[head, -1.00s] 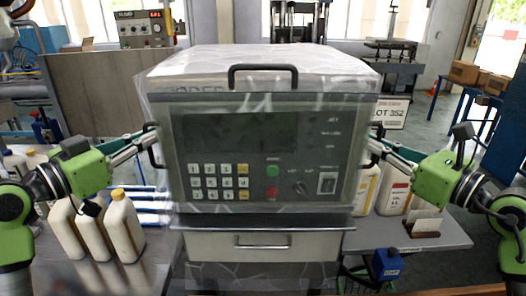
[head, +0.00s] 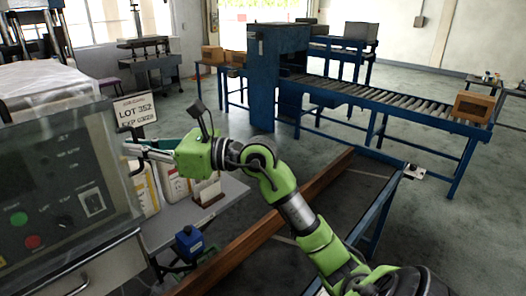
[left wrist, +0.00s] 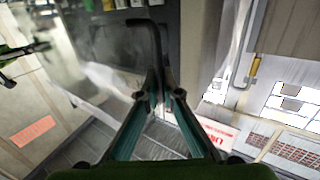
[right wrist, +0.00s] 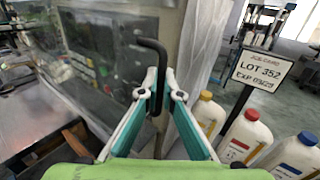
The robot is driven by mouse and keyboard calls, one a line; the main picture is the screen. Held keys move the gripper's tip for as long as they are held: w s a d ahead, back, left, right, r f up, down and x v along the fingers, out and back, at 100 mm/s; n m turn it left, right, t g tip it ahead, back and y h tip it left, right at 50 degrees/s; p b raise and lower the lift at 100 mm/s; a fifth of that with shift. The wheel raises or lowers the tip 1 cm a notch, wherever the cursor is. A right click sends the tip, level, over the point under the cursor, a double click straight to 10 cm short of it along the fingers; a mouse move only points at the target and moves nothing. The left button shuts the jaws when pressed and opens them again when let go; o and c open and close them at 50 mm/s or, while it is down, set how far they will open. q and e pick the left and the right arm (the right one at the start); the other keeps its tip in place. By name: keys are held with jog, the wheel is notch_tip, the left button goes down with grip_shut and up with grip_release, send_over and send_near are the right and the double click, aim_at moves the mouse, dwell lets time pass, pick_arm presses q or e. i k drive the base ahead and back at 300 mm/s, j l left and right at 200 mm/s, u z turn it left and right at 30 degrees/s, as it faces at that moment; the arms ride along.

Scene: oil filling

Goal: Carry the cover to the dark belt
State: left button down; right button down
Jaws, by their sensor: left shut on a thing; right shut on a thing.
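In the right wrist view, my right gripper (right wrist: 162,95) is shut on a black side handle (right wrist: 160,55). In the left wrist view, my left gripper (left wrist: 158,98) is shut on the other black handle (left wrist: 152,40). The left gripper is outside the head view. A dark flat surface (head: 345,195) between blue and brown rails, possibly the dark belt, lies at right centre.
A blue roller conveyor (head: 390,95) with a cardboard box (head: 474,106) crosses the back right. A LOT 352 sign (head: 135,110) and white bottles (right wrist: 243,135) stand beside the cover. Open floor (head: 440,225) lies at right.

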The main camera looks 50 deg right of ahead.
aim_at(346, 198)
jog(key=k+l, duration=0.1)
jog(key=l, duration=0.25)
jog(key=k+l, duration=0.1)
jog(key=l, duration=0.25)
jog(key=k+l, duration=0.1)
jog(key=l, duration=0.25)
jog(key=k+l, duration=0.1)
jog(key=l, duration=2.55)
jog(key=k+l, duration=0.15)
jog(key=l, duration=1.15)
